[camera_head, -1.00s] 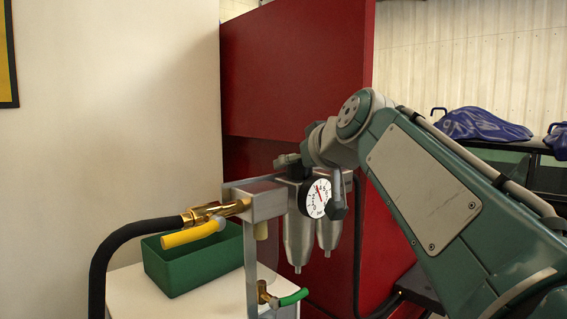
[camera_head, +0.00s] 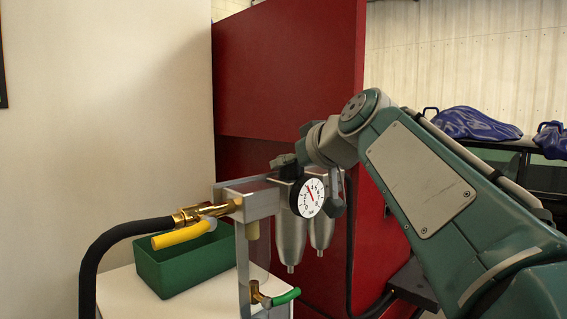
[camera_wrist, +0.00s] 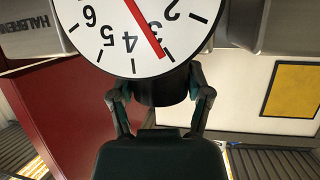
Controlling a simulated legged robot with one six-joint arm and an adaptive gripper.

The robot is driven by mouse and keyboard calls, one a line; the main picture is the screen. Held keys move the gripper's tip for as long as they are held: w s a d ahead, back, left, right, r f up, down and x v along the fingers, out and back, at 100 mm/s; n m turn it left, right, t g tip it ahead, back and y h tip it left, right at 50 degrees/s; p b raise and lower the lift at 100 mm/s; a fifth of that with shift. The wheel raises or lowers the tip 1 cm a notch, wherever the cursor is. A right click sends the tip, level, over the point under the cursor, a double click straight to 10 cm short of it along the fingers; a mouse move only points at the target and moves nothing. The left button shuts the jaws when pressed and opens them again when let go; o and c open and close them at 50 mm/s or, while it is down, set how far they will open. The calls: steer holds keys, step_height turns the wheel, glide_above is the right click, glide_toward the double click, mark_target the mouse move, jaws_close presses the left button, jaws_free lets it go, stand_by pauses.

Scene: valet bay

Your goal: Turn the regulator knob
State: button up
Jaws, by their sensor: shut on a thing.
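The regulator knob (camera_wrist: 162,92) is a dark round piece beside the gauge in the wrist view. My gripper (camera_wrist: 160,100) is shut on it, one finger on each side. The white pressure gauge (camera_wrist: 130,30) fills the top of that view; its red needle points close to the 3. In the head view the gauge (camera_head: 307,197) sits on the front of the metal regulator unit (camera_head: 262,200). My gripper (camera_head: 285,162) is at the top of the unit there, small and dark; the knob is mostly hidden by it.
A green bin (camera_head: 185,268) stands on a white surface below. Metal bowls (camera_head: 291,240) hang under the unit. A red panel (camera_head: 290,70) stands behind.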

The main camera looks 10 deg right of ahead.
steer(key=shift+f, duration=0.1)
steer(key=o, duration=1.2)
steer(key=shift+w, duration=0.1)
steer(key=shift+c, duration=0.2)
steer(key=v, duration=1.2)
steer(key=shift+f, duration=0.15)
steer(key=s+a+f+m+g+h, duration=0.1)
steer(key=s+f, duration=0.4)
steer(key=f, duration=0.8)
steer(key=s+a+f+m+g+h, duration=0.1)
steer(key=s+f+g+h, duration=0.1)
steer(key=f, duration=1.1)
steer(key=s+a+f+m+g+h, duration=0.1)
steer(key=s+f+g, duration=0.3)
steer(key=f, duration=0.9)
steer(key=s, duration=0.3)
steer(key=shift+s+a+m, duration=0.3)
steer(key=shift+a+m, duration=0.05)
steer(key=shift+m, duration=0.05)
